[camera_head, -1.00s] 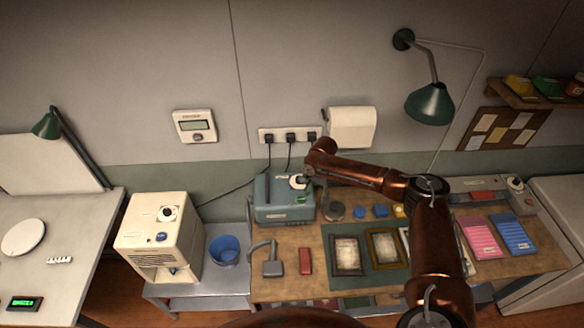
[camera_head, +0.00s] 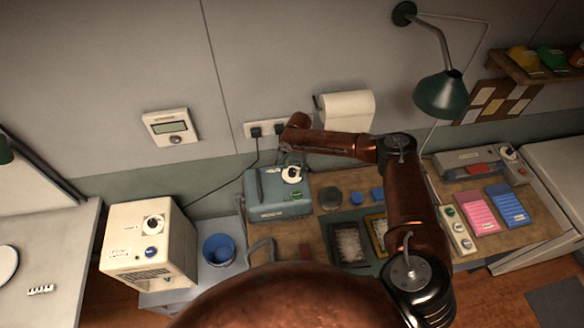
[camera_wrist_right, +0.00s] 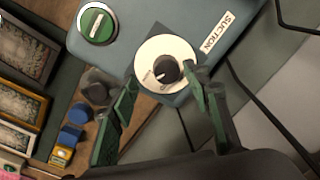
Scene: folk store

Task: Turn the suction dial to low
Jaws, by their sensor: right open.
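The suction dial (camera_head: 292,174), a white disc with a black knob, sits on top of a teal box (camera_head: 278,206). In the right wrist view the dial (camera_wrist_right: 167,68) is beside a "SUCTION" label (camera_wrist_right: 216,33). Its small markings are too blurred to read the setting. My right gripper (camera_wrist_right: 161,82) is open, with one green-padded finger on each side of the dial's near part. I cannot tell whether the fingers touch it. In the head view my right gripper (camera_head: 289,156) is at the dial's far side, its fingers mostly unclear. My left gripper is out of view.
Picture frames (camera_head: 348,244) lie to the right. Plugs and cables (camera_head: 257,132) are on the wall behind.

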